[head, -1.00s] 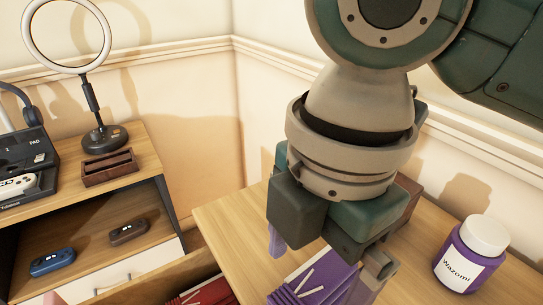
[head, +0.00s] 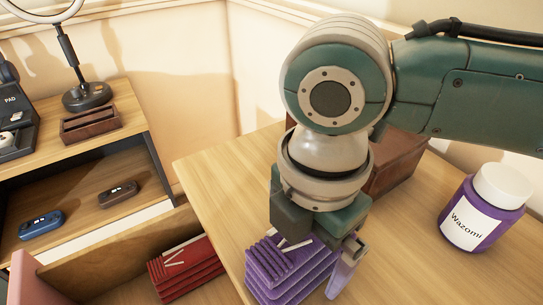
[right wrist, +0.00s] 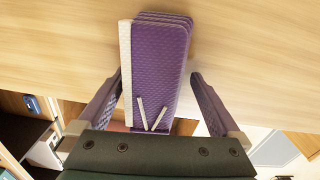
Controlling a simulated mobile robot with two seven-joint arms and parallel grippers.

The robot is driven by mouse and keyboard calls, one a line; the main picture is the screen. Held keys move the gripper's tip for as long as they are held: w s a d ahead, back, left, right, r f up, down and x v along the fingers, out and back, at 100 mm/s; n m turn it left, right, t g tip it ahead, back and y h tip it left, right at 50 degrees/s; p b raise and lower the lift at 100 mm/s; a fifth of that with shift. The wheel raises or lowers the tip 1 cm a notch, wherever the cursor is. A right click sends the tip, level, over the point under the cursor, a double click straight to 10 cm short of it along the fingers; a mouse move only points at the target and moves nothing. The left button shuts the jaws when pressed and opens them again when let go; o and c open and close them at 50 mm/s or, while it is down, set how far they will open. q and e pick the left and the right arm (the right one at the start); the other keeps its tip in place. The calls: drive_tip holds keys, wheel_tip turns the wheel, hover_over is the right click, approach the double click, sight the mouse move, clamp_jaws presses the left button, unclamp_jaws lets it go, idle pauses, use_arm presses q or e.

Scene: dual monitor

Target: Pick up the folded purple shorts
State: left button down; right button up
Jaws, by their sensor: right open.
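The folded purple shorts (head: 290,278) lie in a stack of folds on the wooden tabletop, with pale drawstrings on top. My right gripper (head: 308,268) is directly over them, pointing down. The gripper (right wrist: 156,78) is open and not closed on the shorts. In the head view one finger shows at the right side of the shorts; the other is hidden. My left gripper is not in view.
A purple jar with a white lid (head: 484,208) stands at right on the tabletop. A brown box (head: 400,165) is behind my right arm. Red folded clothing (head: 187,270) lies in an open drawer at left. A shelf unit (head: 85,180) holds small devices. The tabletop left of the gripper is clear.

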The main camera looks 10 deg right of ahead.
drive_tip(key=c, duration=1.3)
drive_tip(key=shift+c, duration=0.4)
drive_tip(key=shift+r, duration=0.1)
